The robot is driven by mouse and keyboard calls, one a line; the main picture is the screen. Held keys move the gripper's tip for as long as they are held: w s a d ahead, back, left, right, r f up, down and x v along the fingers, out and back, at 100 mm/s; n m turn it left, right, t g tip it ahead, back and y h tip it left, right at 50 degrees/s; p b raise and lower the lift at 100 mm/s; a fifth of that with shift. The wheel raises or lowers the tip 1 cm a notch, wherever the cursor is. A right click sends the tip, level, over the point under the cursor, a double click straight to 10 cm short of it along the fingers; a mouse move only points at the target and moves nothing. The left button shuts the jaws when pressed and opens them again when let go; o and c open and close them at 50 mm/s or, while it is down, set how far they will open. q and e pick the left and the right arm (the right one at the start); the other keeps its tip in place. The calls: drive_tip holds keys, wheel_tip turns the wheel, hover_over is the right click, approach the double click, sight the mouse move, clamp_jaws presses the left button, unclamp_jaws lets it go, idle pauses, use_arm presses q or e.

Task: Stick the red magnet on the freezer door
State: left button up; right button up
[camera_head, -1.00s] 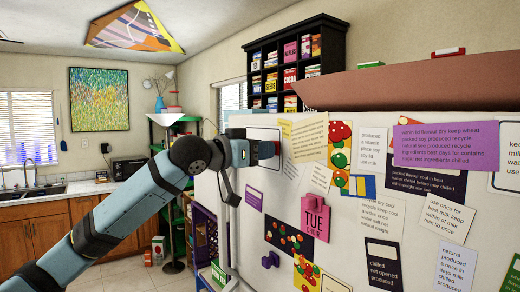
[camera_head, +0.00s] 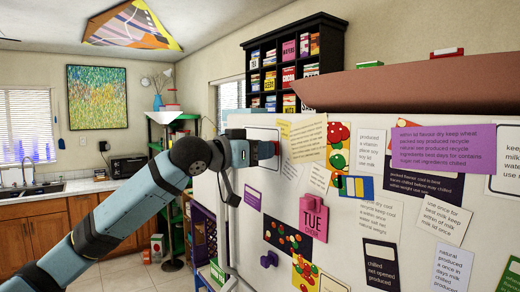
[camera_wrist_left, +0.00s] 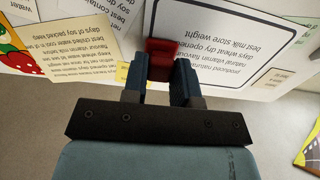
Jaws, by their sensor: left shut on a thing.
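The red magnet (camera_head: 276,148) is between the fingers of my left gripper (camera_head: 268,150), close to the upper left part of the white freezer door (camera_head: 262,172). In the left wrist view the red magnet (camera_wrist_left: 161,58) sits between the two blue fingertips of the gripper (camera_wrist_left: 159,75), which is shut on it. The magnet lies over a white card with a dark border (camera_wrist_left: 225,50) on the door. I cannot tell whether it touches the surface. My right gripper is not in view.
A black shelf of boxes (camera_head: 297,62) stands behind. A kitchen counter (camera_head: 70,190) is at the left.

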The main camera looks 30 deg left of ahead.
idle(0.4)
use_arm(q)
drive_tip(key=o, duration=0.8)
drive_tip(key=shift+w, duration=0.1)
drive_tip(key=shift+o, duration=0.2)
drive_tip(key=b+v, duration=0.1)
drive_tip(key=v, duration=0.6)
drive_tip(key=shift+b, duration=0.4)
